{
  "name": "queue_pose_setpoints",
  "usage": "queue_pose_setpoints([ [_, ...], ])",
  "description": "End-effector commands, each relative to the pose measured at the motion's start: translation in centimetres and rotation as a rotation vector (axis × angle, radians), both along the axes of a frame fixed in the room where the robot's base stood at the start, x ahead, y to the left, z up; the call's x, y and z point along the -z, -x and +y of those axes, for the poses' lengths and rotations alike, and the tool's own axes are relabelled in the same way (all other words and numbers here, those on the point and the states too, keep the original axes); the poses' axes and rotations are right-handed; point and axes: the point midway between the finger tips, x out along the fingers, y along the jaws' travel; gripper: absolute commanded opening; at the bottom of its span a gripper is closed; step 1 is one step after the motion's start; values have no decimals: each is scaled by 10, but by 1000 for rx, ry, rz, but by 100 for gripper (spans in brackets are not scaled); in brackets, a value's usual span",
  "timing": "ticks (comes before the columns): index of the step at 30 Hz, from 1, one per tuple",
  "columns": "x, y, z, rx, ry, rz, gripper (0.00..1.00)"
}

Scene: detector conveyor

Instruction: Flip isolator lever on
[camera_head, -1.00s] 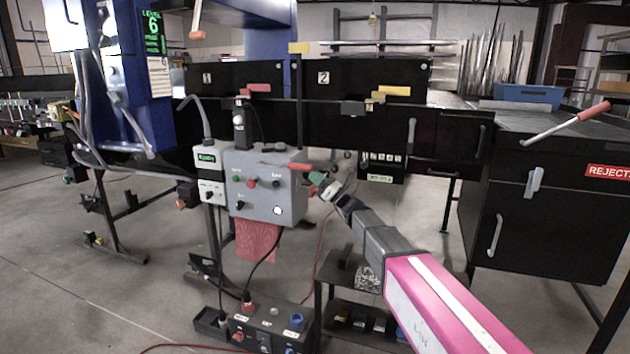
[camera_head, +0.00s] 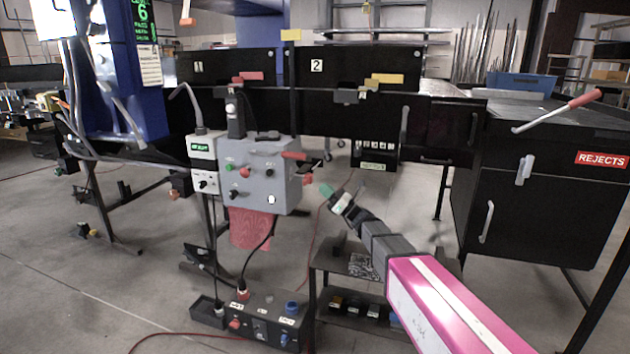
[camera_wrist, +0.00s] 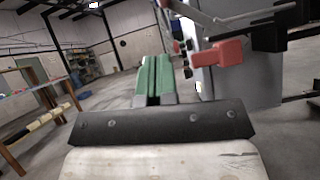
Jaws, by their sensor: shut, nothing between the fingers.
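The grey control box (camera_head: 262,190) hangs on the front of the black conveyor frame. A lever with a red handle (camera_head: 294,155) is at its upper right edge and lies nearly level. I cannot tell from this whether it is on or off. A red knob (camera_head: 308,180) sticks out of the box's right side below it. My gripper (camera_head: 328,190) is to the right of and a little below the lever, apart from it. Its green fingers (camera_wrist: 152,78) are pressed together and empty. In the wrist view a red part (camera_wrist: 218,53) shows to the right of the fingers.
A smaller pale box with a green display (camera_head: 203,147) is left of the control box. A red cloth (camera_head: 252,228) hangs beneath. A black socket unit (camera_head: 265,318) is on the floor below. The black rejects cabinet (camera_head: 540,215) stands at the right. Open floor lies left of the boxes.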

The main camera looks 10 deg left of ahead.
Motion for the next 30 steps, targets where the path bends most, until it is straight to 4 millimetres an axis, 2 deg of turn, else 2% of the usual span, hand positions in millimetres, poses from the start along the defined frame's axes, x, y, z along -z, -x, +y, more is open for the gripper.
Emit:
queue_pose_setpoints([
  [1,4,2,-8,1,0,0,0],
  [6,13,5,-19,0,1,-1,0],
  [22,18,8,-24,6,27,-18,0],
  [26,33,19,-31,28,134,-93,0],
  [30,63,37,-45,56,333,-240,0],
])
